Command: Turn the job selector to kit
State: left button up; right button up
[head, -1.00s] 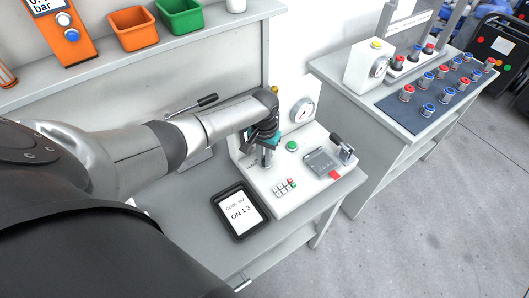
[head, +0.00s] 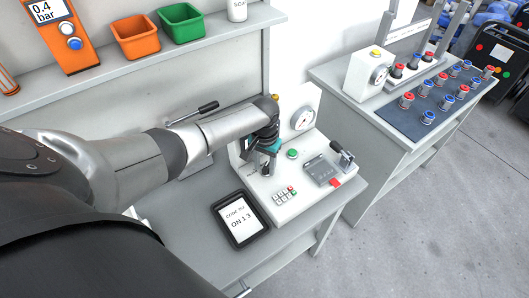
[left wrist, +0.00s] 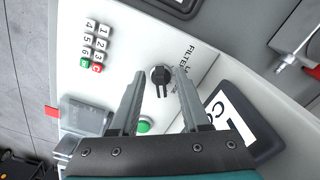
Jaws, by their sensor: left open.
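The job selector is a small black knob (left wrist: 160,76) on the white panel (left wrist: 125,30). The word FILTER and a second, partly hidden label are printed beside it. My left gripper (left wrist: 161,84) is open, with one fingertip on each side of the knob in the left wrist view. I cannot tell whether the fingers touch it. In the head view the left gripper (head: 265,160) is low over the panel and mostly hides the knob. The knob's exact setting is hard to read. My right gripper is not in view.
Near the knob are a keypad (head: 285,195), a green button (head: 293,154), a gauge (head: 302,117) and a grey fixture with a lever (head: 342,155). A tablet (head: 241,219) lies in front of the panel. A side bench holds a blue mat (head: 410,125) with several fittings.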

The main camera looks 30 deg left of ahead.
aim_at(265, 168)
pick_arm(q)
notch_tip(265, 168, up, 15)
jog(key=p, duration=0.2)
dwell(0.6)
